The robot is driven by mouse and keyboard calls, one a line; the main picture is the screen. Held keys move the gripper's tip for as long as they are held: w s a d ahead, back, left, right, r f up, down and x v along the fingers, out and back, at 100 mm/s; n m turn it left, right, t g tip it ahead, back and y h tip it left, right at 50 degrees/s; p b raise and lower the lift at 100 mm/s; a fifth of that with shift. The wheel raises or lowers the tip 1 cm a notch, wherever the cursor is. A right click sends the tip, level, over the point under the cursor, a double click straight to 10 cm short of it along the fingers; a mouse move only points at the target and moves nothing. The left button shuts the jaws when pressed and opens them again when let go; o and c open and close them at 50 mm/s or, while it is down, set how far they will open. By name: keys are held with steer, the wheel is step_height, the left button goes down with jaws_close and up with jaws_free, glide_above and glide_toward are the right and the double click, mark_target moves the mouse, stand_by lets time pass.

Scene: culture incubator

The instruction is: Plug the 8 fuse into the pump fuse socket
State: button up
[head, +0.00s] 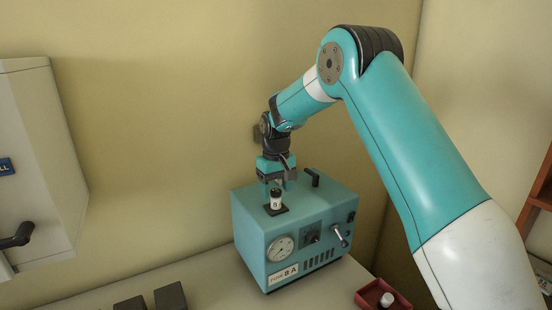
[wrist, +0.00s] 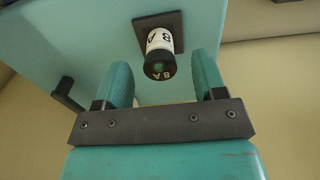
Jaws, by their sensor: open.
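The 8 fuse (head: 276,199), a small white cylinder with black ends and an 8 label, stands upright in the dark square socket (head: 275,211) on top of the teal pump box (head: 262,228). In the wrist view the fuse (wrist: 160,52) reads "8 A" and rises from the dark socket plate (wrist: 175,20). My gripper (head: 277,185) is just above and behind the fuse. In the wrist view my gripper (wrist: 164,82) is open, with its two teal fingers apart and nothing visible held between them. The pump's front label (head: 284,274) reads "FUSE 8 A".
The pump carries a gauge (head: 281,249), a front lever (head: 341,236) and a top handle (head: 313,178). A red tray (head: 369,295) with a white piece (head: 387,299) lies at right. Dark blocks (head: 170,297) sit at front left. A white cabinet (head: 40,150) stands at left.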

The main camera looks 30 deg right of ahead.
step_height(320, 180, up, 14)
steer(key=b, duration=0.3)
steer(key=shift+f, duration=0.2)
